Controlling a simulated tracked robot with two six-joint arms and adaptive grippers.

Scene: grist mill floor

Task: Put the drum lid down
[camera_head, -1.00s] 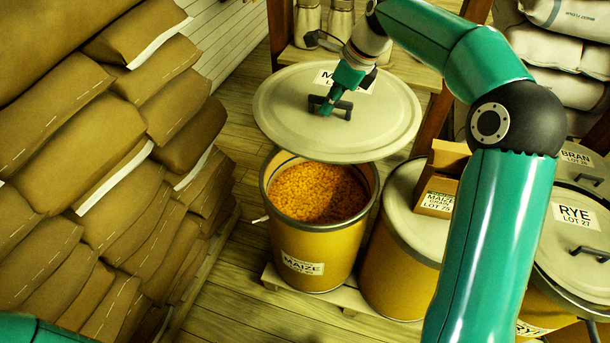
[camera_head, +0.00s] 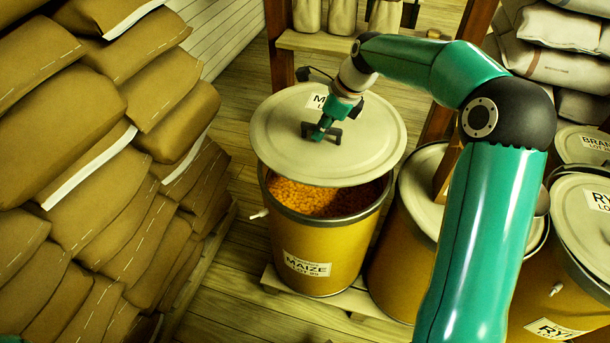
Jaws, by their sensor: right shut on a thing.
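The round, pale drum lid (camera_head: 365,150) hangs above the open maize drum (camera_head: 315,240) in the head view. My right gripper (camera_head: 320,133) is shut on the lid's dark handle near its middle. The lid covers the back part of the drum's mouth from this view. Yellow maize (camera_head: 310,200) shows in the front of the mouth. I cannot tell whether the lid's far edge touches the drum rim; its front edge looks apart from it. My left gripper is not in view.
Stacked brown sacks (camera_head: 90,130) fill the left side. A closed drum (camera_head: 395,265) stands close on the right, partly behind my right arm. A rye drum (camera_head: 565,240) and a bran drum (camera_head: 575,148) stand farther right. A shelf with pale sacks (camera_head: 340,14) is behind.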

